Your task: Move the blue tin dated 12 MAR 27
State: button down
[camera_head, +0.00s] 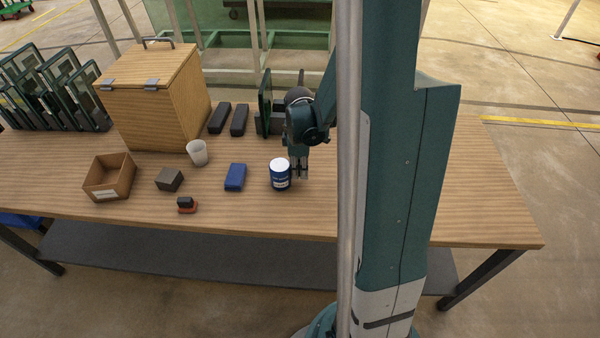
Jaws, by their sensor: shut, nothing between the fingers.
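A blue tin (280,180) with a white lid and a pale label band stands upright near the front of the wooden table. Its date is too small to read. My gripper (300,174) points down just right of the tin, close beside it. The fingers are shut and hold nothing. I cannot tell whether they touch the tin.
Left of the tin lie a blue block (235,177), a white cup (197,152), a dark box (169,180), a small red-and-black item (187,205) and an open cardboard box (97,190). A wooden chest (150,100) stands behind. My column hides table on the right.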

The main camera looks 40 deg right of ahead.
jog(key=shift+s+d, duration=1.25)
jog(key=shift+s+d+r, duration=0.2)
notch_tip(320, 180, up, 10)
jog(key=p, duration=0.1)
jog(key=shift+f+p, duration=0.2)
jog(key=shift+p, duration=0.2)
jog(key=shift+w+a, duration=0.1)
jog(key=s+a+r+m+t, duration=0.2)
jog(key=a+r, duration=0.3)
jog(key=a, duration=0.4)
jog(key=s+a+r+m+t, duration=0.2)
jog(key=a+r+m, duration=0.2)
jog(key=a, duration=0.6)
jog(key=s+a+r+m+t, duration=0.3)
jog(key=a+r, duration=0.5)
jog(key=a, duration=0.2)
jog(key=shift+a, duration=0.2)
